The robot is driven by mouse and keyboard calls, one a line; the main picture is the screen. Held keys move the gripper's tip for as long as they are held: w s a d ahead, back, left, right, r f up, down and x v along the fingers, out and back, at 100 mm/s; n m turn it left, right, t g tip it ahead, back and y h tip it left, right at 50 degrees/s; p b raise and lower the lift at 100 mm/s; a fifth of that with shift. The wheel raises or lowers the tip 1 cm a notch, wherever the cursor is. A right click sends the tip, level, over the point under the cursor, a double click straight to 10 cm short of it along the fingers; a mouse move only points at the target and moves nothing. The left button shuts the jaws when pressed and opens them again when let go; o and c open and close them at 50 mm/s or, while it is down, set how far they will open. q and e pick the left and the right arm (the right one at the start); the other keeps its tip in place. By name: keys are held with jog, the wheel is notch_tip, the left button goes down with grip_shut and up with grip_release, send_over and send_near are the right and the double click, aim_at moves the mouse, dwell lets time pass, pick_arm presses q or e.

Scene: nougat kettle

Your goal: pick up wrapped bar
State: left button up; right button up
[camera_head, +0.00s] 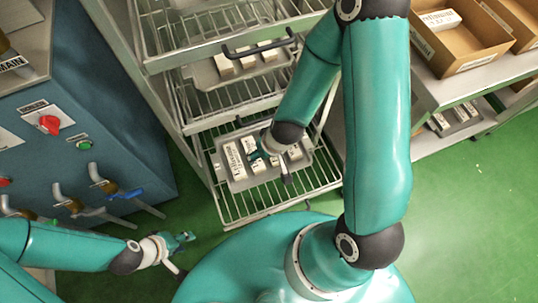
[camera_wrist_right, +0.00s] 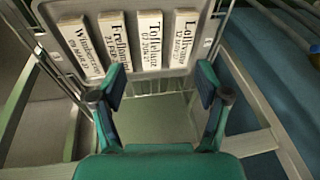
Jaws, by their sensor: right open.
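Several white wrapped bars with black printed labels and dates lie side by side in a grey tray (camera_head: 241,185). In the right wrist view one bar (camera_wrist_right: 184,42) stands at the right end of the row, with another bar (camera_wrist_right: 141,44) just left of it. My right gripper (camera_wrist_right: 160,86) is open, its fingers apart with nothing between them, near the lower ends of the bars. In the head view the right arm reaches down over the tray and partly hides the bars (camera_head: 234,160). My left gripper (camera_head: 187,237) is low at the left, away from the tray; its jaw opening is unclear.
The tray sits on a pulled-out wire shelf (camera_head: 234,210) of a rack. Above it another tray (camera_head: 205,75) holds white bars, with a dark handle (camera_head: 257,46) close by. A blue machine (camera_head: 120,120) with taps stands left. Cardboard boxes (camera_head: 452,45) stand right.

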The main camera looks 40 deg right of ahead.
jog(key=w+d+t+h+b, duration=0.1)
jog(key=w+d+h+b, duration=0.1)
jog(key=d+b, duration=0.5)
jog(key=shift+m, duration=0.3)
jog(key=b+x, duration=0.8)
jog(key=x, duration=0.2)
jog(key=shift+s+a+f, duration=0.1)
jog(key=shift+a+f, duration=0.05)
jog(key=shift+f, duration=0.1)
jog(key=shift+w+f+b, duration=0.3)
jog(key=shift+f+b, duration=0.3)
jog(key=shift+b, duration=0.05)
jog(key=b+x, duration=0.4)
jog(key=shift+s+f, duration=0.25)
jog(key=shift+s, duration=0.05)
jog(key=shift+w+f+b, duration=0.25)
jog(key=shift+f+b, duration=0.1)
jog(key=shift+f, duration=0.05)
pick_arm(q)
notch_tip(320, 180, down, 24)
jog(key=shift+r, duration=0.25)
pick_arm(e)
jog(key=shift+r, duration=0.1)
